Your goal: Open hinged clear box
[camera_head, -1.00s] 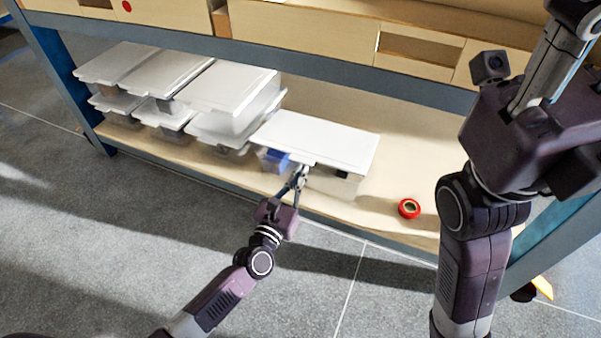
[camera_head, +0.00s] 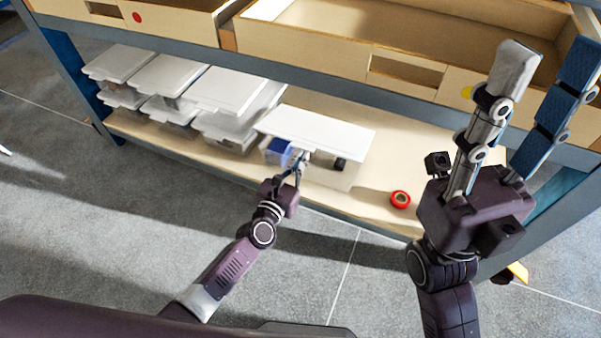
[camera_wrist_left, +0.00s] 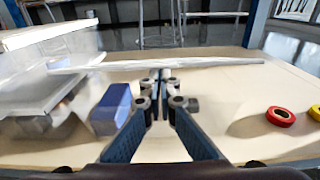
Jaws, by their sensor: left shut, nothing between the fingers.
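The clear box (camera_head: 325,176) stands on the lower wooden shelf, with a flat white lid (camera_head: 318,130) over it. In the left wrist view the lid shows nearly edge-on (camera_wrist_left: 205,63). A blue block (camera_head: 278,152) shows under the lid's left part, and also in the left wrist view (camera_wrist_left: 110,112). My left gripper (camera_head: 298,162) is shut and empty at the lid's front edge; its fingertips in the wrist view (camera_wrist_left: 160,84) are near the lid's edge, contact unclear. I cannot tell how far the lid is raised. My right gripper (camera_head: 550,62) is open and empty, in front of the upper shelf.
Stacked clear boxes with white lids (camera_head: 225,90) stand close on the left. A red tape roll (camera_head: 400,199) lies to the right, with a yellow roll (camera_wrist_left: 314,112) beside it in the wrist view. The blue shelf beam (camera_head: 300,80) runs above.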

